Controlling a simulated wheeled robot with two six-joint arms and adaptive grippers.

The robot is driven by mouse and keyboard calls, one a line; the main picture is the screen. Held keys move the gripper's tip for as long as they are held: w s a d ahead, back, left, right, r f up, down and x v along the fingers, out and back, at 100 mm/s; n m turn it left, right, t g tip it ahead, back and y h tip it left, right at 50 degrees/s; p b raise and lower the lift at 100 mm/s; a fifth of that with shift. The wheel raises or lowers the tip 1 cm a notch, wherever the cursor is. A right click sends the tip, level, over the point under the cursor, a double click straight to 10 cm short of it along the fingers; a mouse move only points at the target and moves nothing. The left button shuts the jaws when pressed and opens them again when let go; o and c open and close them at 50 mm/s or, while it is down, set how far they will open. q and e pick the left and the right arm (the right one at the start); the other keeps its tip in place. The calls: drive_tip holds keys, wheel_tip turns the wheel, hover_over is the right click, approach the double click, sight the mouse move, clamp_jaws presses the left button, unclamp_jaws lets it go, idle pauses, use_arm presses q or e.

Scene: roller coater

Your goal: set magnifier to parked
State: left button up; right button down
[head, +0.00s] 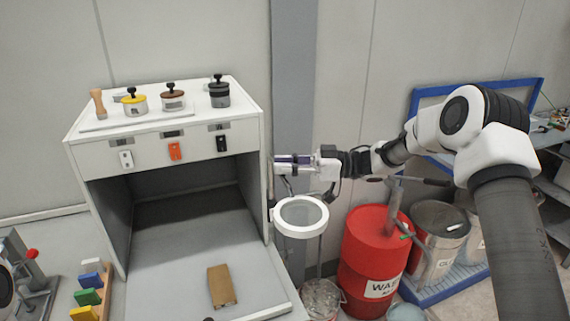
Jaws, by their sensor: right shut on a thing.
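The magnifier (300,232) is a round lens in a white ring, by the right side wall of the white cabinet (258,132). The ring lies roughly level, with its left edge close to the cabinet's front right edge. My right gripper (280,174) reaches in from the right, just above the ring and beside that edge. It is shut on a part of the magnifier, but its fingers and the cabinet edge mostly hide the grip. My left gripper is not in view.
A red drum (372,262) and a grey drum (438,240) stand right of the magnifier. Several lidded pots stand on the cabinet top. A brown block (221,286) lies on the cabinet floor. A blue-framed bench (425,92) is behind my right arm.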

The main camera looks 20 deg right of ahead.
drive_tip(key=shift+f, duration=0.2)
drive_tip(key=c, duration=1)
unclamp_jaws()
drive_tip(key=shift+w, duration=0.15)
drive_tip(key=shift+d+r, duration=0.1)
drive_tip(key=shift+d, duration=0.05)
drive_tip(key=v, duration=1.1)
drive_tip(key=shift+d, duration=0.4)
